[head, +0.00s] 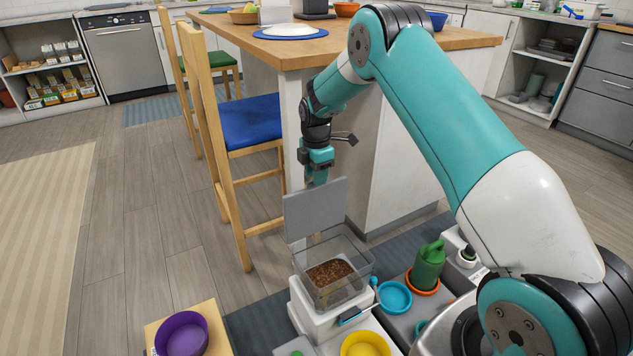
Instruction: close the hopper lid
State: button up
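The hopper (362,268) is a clear box on a white base (318,318), with brown kibble (330,273) inside. Its grey lid (316,208) stands raised, nearly upright, at the far edge of the hopper, leaving the top open. My gripper (316,180) points down just behind the lid's upper edge. The lid hides its fingertips, so I cannot tell whether they touch the lid or how wide they are.
A purple bowl (182,335) on a wooden stand is at lower left. A yellow bowl (365,345), a blue bowl (394,296) and a green watering can (428,266) are near the hopper. A blue-seated chair (250,122) and the island (400,165) stand behind.

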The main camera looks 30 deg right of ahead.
jog(key=shift+f, duration=0.9)
jog(key=shift+c, duration=0.5)
grip_shut()
